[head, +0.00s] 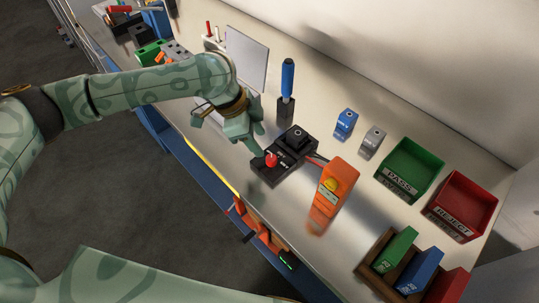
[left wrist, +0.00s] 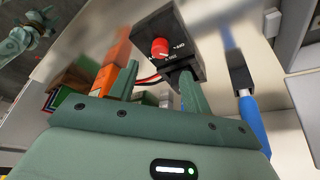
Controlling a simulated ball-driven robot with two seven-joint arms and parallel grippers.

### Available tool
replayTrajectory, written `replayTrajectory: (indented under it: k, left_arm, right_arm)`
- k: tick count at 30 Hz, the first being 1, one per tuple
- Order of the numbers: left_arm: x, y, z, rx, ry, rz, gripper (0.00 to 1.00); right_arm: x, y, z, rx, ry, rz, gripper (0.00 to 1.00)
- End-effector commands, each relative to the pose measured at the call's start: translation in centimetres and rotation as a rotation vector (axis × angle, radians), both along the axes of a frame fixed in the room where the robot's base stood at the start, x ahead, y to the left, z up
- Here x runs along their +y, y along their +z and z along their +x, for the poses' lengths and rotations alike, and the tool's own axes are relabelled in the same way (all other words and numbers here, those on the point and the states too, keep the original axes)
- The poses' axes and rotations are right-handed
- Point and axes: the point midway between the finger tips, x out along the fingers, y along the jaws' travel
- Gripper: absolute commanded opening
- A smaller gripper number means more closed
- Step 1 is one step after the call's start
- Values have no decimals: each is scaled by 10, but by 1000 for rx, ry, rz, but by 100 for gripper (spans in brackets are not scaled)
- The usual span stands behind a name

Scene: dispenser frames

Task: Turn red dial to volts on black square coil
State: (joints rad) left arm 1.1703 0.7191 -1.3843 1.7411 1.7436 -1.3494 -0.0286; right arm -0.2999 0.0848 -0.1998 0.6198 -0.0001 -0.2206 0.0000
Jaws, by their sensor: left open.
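The red dial (head: 271,160) sits on the front part of a black base (head: 268,174). A black square block (head: 297,138), which looks like the coil, stands on the base behind it. My left gripper (head: 253,146) is open, just left of and above the dial. In the left wrist view the red dial (left wrist: 159,47) shows beyond the open fingers (left wrist: 158,68), with no visible contact. The dial has a white pointer mark, and small white labels beside it are too blurred to read. A green hand at the left wrist view's upper left seems to be my right gripper (left wrist: 20,42).
An orange meter (head: 338,180) stands right of the base, with a red lead between them. A blue-handled tool (head: 287,78) stands behind. Small blue (head: 346,121) and grey (head: 372,139) blocks, a green PASS bin (head: 410,168) and a red REJECT bin (head: 462,203) stand further right.

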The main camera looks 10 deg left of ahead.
Motion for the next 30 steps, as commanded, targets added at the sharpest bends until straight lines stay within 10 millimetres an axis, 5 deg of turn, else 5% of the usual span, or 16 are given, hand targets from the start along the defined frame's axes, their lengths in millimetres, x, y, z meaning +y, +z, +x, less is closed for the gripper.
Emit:
replayTrajectory:
  k: [3,9,22,27,30]
  left_arm:
    - [-11,-32,2,4,-2,0,48]
    - [-24,-61,5,1,1,-1,48]
    - [-29,-70,6,-2,1,0,48]
    - [-28,-70,6,-1,2,0,4]
    - [-28,-70,6,-2,2,-1,4]
  right_arm:
    - [0,-13,-1,4,0,1,36]
    - [2,-23,-4,10,-2,3,36]
    - [7,-25,-6,14,-4,9,36]
    - [7,-25,-6,13,-4,8,36]
    - [5,-25,-6,14,-3,7,36]
